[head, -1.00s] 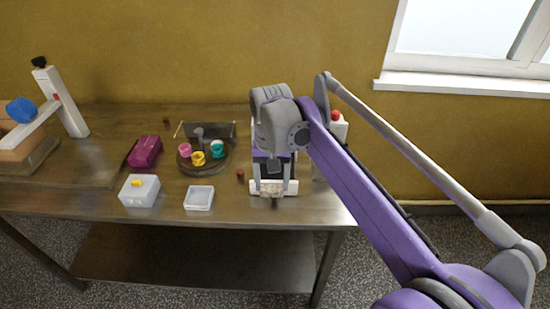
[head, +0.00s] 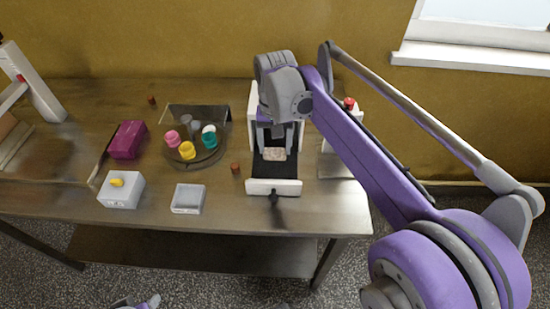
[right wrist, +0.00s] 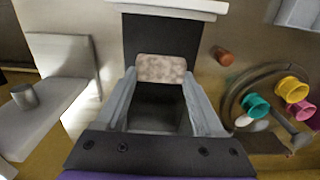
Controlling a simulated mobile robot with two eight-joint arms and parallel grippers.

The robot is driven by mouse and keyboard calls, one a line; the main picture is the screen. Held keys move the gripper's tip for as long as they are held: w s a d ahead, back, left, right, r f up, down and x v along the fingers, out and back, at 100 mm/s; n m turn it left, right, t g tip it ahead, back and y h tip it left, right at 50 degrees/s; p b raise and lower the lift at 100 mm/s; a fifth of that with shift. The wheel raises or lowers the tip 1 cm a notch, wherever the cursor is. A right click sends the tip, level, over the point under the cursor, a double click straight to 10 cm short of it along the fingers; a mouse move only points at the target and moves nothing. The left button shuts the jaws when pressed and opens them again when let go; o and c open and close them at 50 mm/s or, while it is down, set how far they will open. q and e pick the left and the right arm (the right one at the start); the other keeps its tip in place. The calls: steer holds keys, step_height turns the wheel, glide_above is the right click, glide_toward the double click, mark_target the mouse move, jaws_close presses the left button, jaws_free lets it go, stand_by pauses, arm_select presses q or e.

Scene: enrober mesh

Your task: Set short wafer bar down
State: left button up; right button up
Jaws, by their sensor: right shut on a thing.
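The short wafer bar (head: 274,154) is a pale, speckled block. It also shows in the right wrist view (right wrist: 161,68), between the two grey fingertips. My right gripper (head: 274,146) is shut on it and points down. The bar is over the dark belt (head: 273,172) of the white enrober (head: 273,187); whether it touches the belt I cannot tell. The gripper hides part of the machine behind it. My left gripper is not clearly in view; only a small piece of my own body shows at the bottom edge.
A round tray (head: 210,157) with several coloured cups stands left of the enrober. A small brown piece (head: 236,168) lies between them. A shallow grey dish (head: 188,199), a white box (head: 121,190) and a magenta block (head: 127,139) are further left. A red-topped post (head: 349,104) stands at right.

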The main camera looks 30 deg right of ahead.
mark_target(275, 167)
steer(key=shift+f, duration=2.8)
steer(key=shift+f+b, duration=0.2)
steer(key=shift+b, duration=0.1)
steer(key=o, duration=1)
steer(key=shift+r, duration=0.1)
steer(key=shift+r, duration=0.25)
step_height(275, 167, up, 12)
steer(key=shift+f+p, duration=0.1)
steer(key=shift+p, duration=0.65)
